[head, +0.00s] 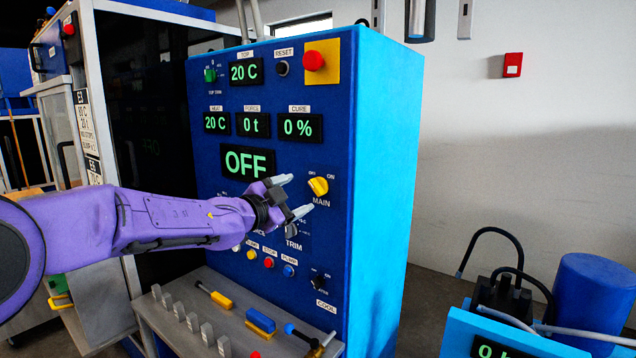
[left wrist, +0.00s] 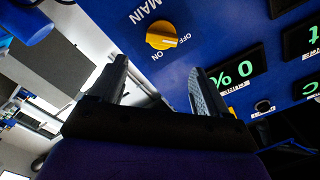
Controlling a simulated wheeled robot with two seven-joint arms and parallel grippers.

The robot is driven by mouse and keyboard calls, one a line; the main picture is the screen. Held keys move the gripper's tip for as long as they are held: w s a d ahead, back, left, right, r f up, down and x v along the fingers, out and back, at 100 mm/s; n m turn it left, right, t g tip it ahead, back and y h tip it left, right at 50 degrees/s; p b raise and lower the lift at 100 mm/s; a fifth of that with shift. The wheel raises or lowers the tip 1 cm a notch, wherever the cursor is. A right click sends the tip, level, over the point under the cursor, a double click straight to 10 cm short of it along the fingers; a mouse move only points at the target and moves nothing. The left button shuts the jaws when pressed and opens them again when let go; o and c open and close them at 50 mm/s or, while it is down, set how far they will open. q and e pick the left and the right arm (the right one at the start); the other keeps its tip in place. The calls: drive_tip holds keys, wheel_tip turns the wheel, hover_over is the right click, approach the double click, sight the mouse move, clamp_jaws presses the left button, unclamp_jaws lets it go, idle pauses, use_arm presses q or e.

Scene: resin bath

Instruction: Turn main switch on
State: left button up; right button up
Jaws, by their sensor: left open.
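The main switch is a yellow rotary knob (head: 318,186) on the blue control panel (head: 215,130), with the label MAIN under it and OFF and ON marks above. A large display (head: 247,163) to its left reads OFF in green. The knob also shows in the left wrist view (left wrist: 160,35), just beyond the fingertips and not between them. My left gripper (head: 293,195) is open and empty, close to the knob on its left side in the head view. In the left wrist view the two fingers (left wrist: 160,68) stand well apart. My right gripper is not in view.
The TRIM knob (head: 292,229) sits close below my left gripper. A red stop button (head: 313,61) on a yellow plate is at the panel's top. A grey shelf (head: 185,335) with several small items juts out below.

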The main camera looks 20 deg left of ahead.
sight(315, 187)
use_arm(q)
drive_tip(key=p+x, duration=0.1)
drive_tip(key=x, duration=0.2)
drive_tip(key=p+x, duration=0.1)
drive_tip(key=x, duration=0.1)
drive_tip(key=p+x, duration=0.1)
drive_tip(key=x, duration=0.2)
drive_tip(key=shift+w+a+f, duration=0.15)
drive_tip(key=shift+w+f, duration=0.05)
drive_tip(key=shift+w, duration=0.25)
drive_tip(key=shift+c, duration=0.3)
drive_tip(key=shift+s, duration=0.1)
drive_tip(key=c, duration=1)
